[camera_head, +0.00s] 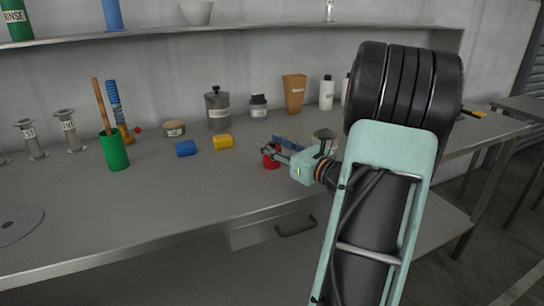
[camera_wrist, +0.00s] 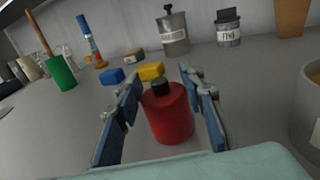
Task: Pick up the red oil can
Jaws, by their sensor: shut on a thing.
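The red oil can (camera_wrist: 168,116), a short red cylinder with a black cap, stands upright between the fingers of my gripper (camera_wrist: 165,110) in the wrist view. My gripper is shut on it, with one blue-padded finger on each side. In the head view, my gripper (camera_head: 277,151) reaches over the bench, and only part of the red oil can (camera_head: 271,162) shows below the fingers. I cannot tell whether its base touches the bench.
A yellow block (camera_head: 223,142) and a blue block (camera_head: 186,148) lie to the left of the can. A green cup (camera_head: 113,151) with a wooden stick stands further left. A grey canister (camera_head: 218,110) and an orange container (camera_head: 294,94) stand behind. The front left bench is mostly clear.

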